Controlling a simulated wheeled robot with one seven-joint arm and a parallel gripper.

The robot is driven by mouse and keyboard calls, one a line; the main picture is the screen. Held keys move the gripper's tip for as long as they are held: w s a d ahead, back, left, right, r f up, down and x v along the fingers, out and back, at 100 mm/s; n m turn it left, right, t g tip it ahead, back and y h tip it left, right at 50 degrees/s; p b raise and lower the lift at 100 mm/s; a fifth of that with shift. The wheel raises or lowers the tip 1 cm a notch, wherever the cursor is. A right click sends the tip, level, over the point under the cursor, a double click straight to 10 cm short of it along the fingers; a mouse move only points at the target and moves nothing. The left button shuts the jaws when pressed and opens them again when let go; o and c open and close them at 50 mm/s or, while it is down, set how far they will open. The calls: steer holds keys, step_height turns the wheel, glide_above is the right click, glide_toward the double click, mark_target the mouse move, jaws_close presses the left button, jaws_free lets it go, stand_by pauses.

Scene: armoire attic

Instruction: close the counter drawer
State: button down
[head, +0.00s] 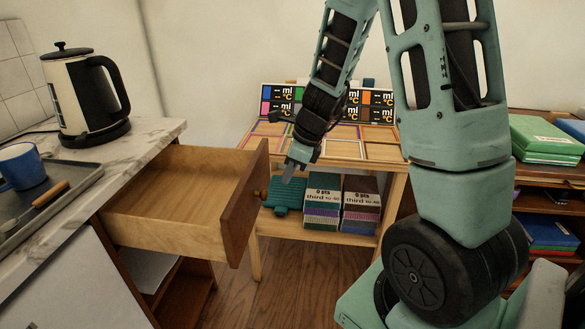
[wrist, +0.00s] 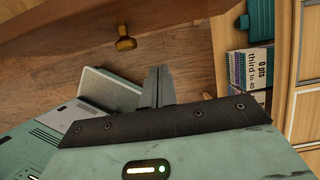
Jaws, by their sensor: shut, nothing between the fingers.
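The counter drawer (head: 180,205) stands pulled out to the right from under the marble counter, and its inside looks empty. Its brown front panel (head: 243,207) has a round knob (head: 262,194) on the outer face. The knob also shows in the wrist view (wrist: 125,38), below the dark edge of the front panel (wrist: 60,28). My gripper (head: 289,174) is shut and empty, pointing down. It is to the right of the front panel, on its outer side, a little above and apart from the knob. Its closed fingers (wrist: 158,84) show in the wrist view.
A kettle (head: 85,95), a blue mug (head: 20,166) and a tray (head: 60,205) stand on the counter (head: 150,136). A low wooden table (head: 345,150) with boxes (head: 322,205) and a teal item (head: 284,195) on its shelf is behind my gripper. Open floor (head: 300,275) lies right of the drawer.

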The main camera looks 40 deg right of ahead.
steer(key=w+a+f, duration=0.3)
steer(key=w, duration=0.1)
steer(key=shift+a, duration=0.1)
stand_by(0.3)
steer(key=shift+w, duration=0.1)
steer(key=p, duration=1.6)
glide_above(184, 194)
steer(key=shift+s+d+r, duration=0.1)
steer(key=shift+s+d, duration=0.2)
steer(key=shift+w+a, duration=0.35)
steer(key=shift+w, duration=0.15)
